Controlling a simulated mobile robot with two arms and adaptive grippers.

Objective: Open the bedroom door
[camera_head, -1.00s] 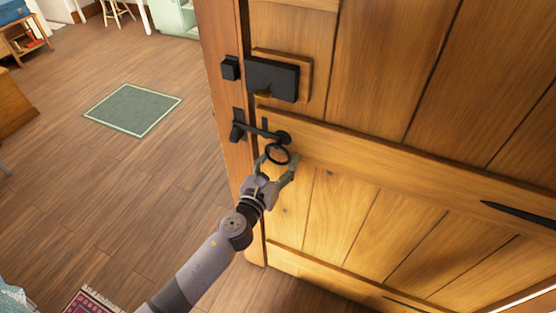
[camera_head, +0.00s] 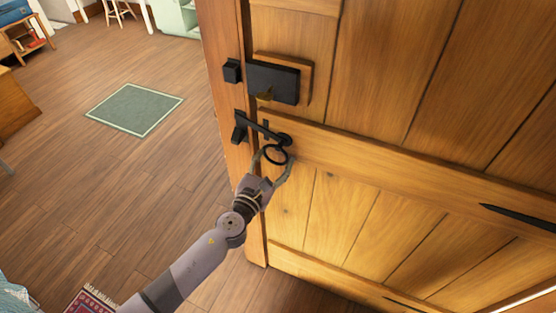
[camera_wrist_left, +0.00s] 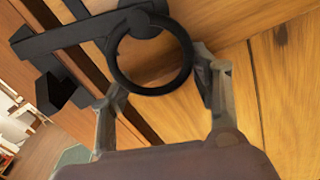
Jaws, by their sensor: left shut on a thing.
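The wooden bedroom door (camera_head: 370,165) fills the right side of the head view, beside its wooden post (camera_head: 222,60). A black ring handle (camera_head: 276,154) hangs on the door. A black latch bar (camera_head: 262,127) runs from its pivot to the black catch (camera_head: 239,133) on the post, its left end tilted upward. My left gripper (camera_head: 274,160) is shut on the ring, one finger at each side. The left wrist view also shows the ring (camera_wrist_left: 150,88) between the fingers, and the bar (camera_wrist_left: 75,35). My right gripper is out of view.
A black lock box (camera_head: 272,82) sits on the door above the latch. A dark strap hinge (camera_head: 518,216) is at the right. Open wooden floor with a green mat (camera_head: 133,109) lies left; a patterned rug (camera_head: 92,300) is at the bottom.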

